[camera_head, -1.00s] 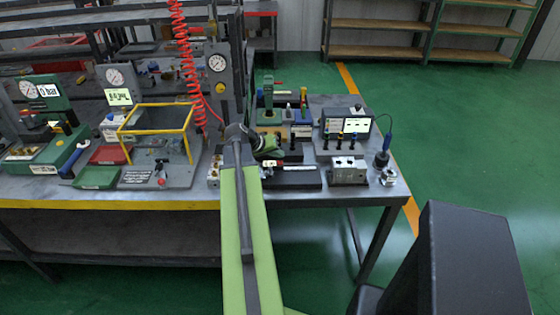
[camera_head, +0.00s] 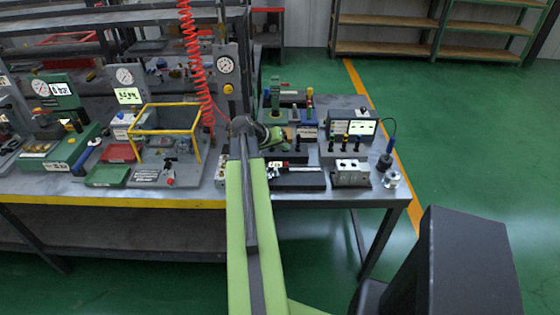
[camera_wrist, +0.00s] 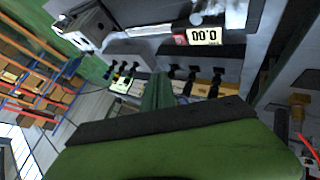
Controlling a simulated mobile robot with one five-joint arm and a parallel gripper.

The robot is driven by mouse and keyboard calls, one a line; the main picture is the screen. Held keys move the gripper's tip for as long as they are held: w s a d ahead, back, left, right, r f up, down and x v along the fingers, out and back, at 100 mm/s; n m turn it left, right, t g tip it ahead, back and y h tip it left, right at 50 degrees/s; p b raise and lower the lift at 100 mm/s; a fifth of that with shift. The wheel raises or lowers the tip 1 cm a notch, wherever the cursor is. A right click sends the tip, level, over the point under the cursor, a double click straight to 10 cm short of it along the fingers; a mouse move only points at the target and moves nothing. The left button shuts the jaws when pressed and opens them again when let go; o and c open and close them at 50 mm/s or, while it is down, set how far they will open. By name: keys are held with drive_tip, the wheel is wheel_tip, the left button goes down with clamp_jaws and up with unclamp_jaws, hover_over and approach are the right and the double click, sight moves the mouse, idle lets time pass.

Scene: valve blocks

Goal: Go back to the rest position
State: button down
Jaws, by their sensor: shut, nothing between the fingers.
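My arm reaches from the bottom centre of the head view over the workbench (camera_head: 300,201). My gripper (camera_head: 275,138) is at its far end, partly hidden by my own dark arm joint, above the bench's right half. In the wrist view my gripper (camera_wrist: 157,93) shows as a narrow green finger end past a dark bar and a wide green body. It is shut and holds nothing. It appears apart from the bench items behind it.
A steel valve block (camera_head: 351,174), a display unit (camera_head: 354,127) and a knurled metal part (camera_head: 391,179) stand on the bench's right. A red coiled hose (camera_head: 197,70) hangs left of my arm. A yellow frame (camera_head: 165,131) stands farther left. Green floor lies clear to the right.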

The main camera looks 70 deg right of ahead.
drive_tip(key=w+a+n+t, duration=0.1)
drive_tip(key=w+a, duration=0.3)
drive_tip(key=w, duration=0.3)
drive_tip(key=w+a+n+t, duration=0.1)
drive_tip(key=w+a, duration=0.3)
drive_tip(key=w, duration=0.3)
drive_tip(key=w+a+n+t, duration=0.1)
drive_tip(key=w+a+n, duration=0.1)
drive_tip(key=w+a, duration=0.2)
drive_tip(key=shift+w+a+f+h, duration=0.15)
drive_tip(key=shift+w+h, duration=0.25)
drive_tip(key=shift+w, duration=1.15)
drive_tip(key=w+a+f+n+t+y, duration=0.1)
drive_tip(key=w+a+f+n+t, duration=0.1)
drive_tip(key=w+a, duration=0.75)
drive_tip(key=w+a+f+n+t+y, duration=0.15)
drive_tip(key=w+a, duration=0.35)
drive_tip(key=a, duration=1)
drive_tip(key=s+a+f+n+g+y, duration=0.1)
drive_tip(key=s+a+n+y, duration=0.1)
drive_tip(key=a, duration=1.2)
drive_tip(key=s+a+f+n+g+y, duration=0.1)
drive_tip(key=a+n+y, duration=0.3)
drive_tip(key=a, duration=1.1)
drive_tip(key=shift+s+f+n, duration=0.45)
drive_tip(key=shift+s+f, duration=0.25)
drive_tip(key=shift+s, duration=0.2)
